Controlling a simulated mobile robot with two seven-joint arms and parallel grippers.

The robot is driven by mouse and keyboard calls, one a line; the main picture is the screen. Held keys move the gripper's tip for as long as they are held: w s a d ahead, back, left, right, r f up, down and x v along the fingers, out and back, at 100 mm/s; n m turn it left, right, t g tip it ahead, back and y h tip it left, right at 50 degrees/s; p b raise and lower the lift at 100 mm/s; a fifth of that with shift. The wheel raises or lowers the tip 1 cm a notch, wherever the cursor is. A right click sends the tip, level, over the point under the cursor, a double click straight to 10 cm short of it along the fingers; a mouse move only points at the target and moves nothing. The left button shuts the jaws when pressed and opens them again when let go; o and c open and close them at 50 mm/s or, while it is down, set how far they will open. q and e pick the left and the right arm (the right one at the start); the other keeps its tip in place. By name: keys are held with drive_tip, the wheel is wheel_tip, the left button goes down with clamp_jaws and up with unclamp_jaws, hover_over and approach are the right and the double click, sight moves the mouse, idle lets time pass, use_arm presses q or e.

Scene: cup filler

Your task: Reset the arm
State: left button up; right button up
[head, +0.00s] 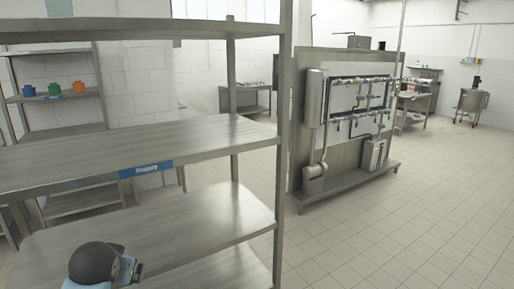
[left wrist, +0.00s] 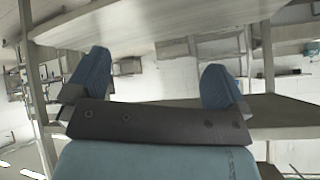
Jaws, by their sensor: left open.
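My left gripper (left wrist: 155,80) is open in the left wrist view, its two blue fingers wide apart with nothing between them. A shelf board passes close above and behind the fingers. In the head view, a dark rounded joint and light-blue part of my arm show at the bottom left, in front of the lower shelf; the fingertips cannot be made out there. My right gripper is in neither view.
Blue (head: 28,90), green (head: 54,89) and orange (head: 79,87) cups sit on a back-left shelf. A piped panel (head: 345,120) stands beyond; the tiled floor (head: 430,210) at right is clear.

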use_arm(q)
drive_tip(key=s+d+f+m+g+h, duration=0.15)
drive_tip(key=s+f, duration=0.35)
drive_tip(key=s, duration=0.5)
drive_tip(key=s+d+f+g+h, duration=0.1)
drive_tip(key=s+d+f, duration=0.1)
drive_tip(key=s+f, duration=0.6)
drive_tip(key=s+d+f+m+g+h, duration=0.1)
drive_tip(key=s+d+f+g, duration=0.15)
drive_tip(key=s, duration=0.95)
drive_tip(key=w+d+f+t+h, duration=0.1)
drive_tip(key=w+d+f+t, duration=0.1)
drive_tip(key=f, duration=0.5)
drive_tip(key=w+d+f+t+h, duration=0.1)
drive_tip(key=w+d+f+t, duration=0.2)
drive_tip(key=f+t, duration=0.3)
drive_tip(key=shift+w+d+f+h, duration=0.35)
drive_tip(key=shift+w+f, duration=0.15)
drive_tip(key=shift+w, duration=0.2)
drive_tip(key=shift+m, duration=0.25)
